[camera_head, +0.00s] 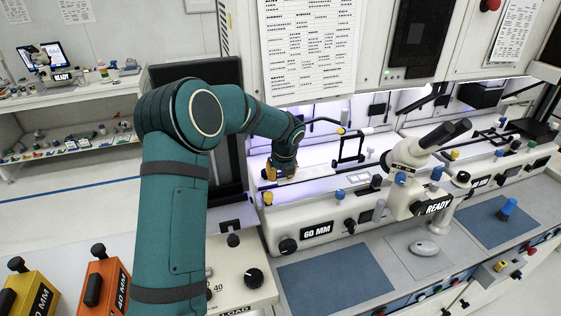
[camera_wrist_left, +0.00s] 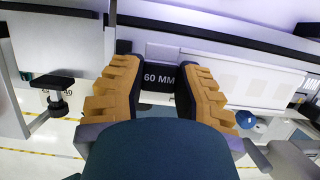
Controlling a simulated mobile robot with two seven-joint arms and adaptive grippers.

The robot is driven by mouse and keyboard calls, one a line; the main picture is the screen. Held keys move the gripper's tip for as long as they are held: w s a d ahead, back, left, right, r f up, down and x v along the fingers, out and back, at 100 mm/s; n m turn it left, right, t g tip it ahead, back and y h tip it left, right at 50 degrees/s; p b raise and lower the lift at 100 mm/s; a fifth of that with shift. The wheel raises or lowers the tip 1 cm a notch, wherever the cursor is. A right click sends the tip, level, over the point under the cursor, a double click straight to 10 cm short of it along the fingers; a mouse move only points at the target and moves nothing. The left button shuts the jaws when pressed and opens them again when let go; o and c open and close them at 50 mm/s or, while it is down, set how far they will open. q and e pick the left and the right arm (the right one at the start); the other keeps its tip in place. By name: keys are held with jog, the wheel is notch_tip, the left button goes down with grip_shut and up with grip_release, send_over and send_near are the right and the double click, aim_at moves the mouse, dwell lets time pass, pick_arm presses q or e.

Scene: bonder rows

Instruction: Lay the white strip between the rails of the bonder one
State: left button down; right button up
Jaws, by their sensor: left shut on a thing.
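My left gripper (camera_head: 281,174), with orange-yellow fingers, is low over the left end of the near bonder (camera_head: 284,219), whose front plate reads 60 MM. A pale paneled white strip (camera_wrist_left: 260,82) extends to the right of the fingers, alongside a dark rail (camera_wrist_left: 235,42). I take the strip to be what is held; the fingers hide the join. Whether it lies flat between the rails cannot be told. My right gripper is not in view.
A microscope (camera_head: 408,155) stands over the bonder at right, by a READY sign. A load station with a black knob (camera_head: 254,277) is at the front. Orange (camera_head: 103,286) and yellow (camera_head: 36,290) blocks stand at lower left. A blue mat (camera_head: 335,281) lies clear.

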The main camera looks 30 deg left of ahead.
aim_at(280, 192)
pick_arm(q)
jog(key=shift+w+a, duration=0.35)
jog(key=shift+w, duration=0.15)
jog(key=shift+s+d+r, duration=0.1)
jog(key=shift+s+d, duration=0.05)
jog(key=shift+s, duration=0.1)
jog(key=shift+w+f, duration=0.1)
jog(key=shift+f, duration=0.15)
jog(key=shift+f+b, duration=1.25)
jog(key=shift+f, duration=0.95)
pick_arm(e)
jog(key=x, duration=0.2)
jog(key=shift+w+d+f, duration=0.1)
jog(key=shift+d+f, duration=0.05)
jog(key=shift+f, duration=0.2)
pick_arm(q)
jog(key=shift+p, duration=0.3)
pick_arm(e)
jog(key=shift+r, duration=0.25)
pick_arm(q)
jog(key=shift+f, duration=0.2)
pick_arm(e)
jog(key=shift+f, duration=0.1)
pick_arm(q)
jog(key=shift+f+b, duration=0.45)
jog(key=shift+f, duration=0.25)
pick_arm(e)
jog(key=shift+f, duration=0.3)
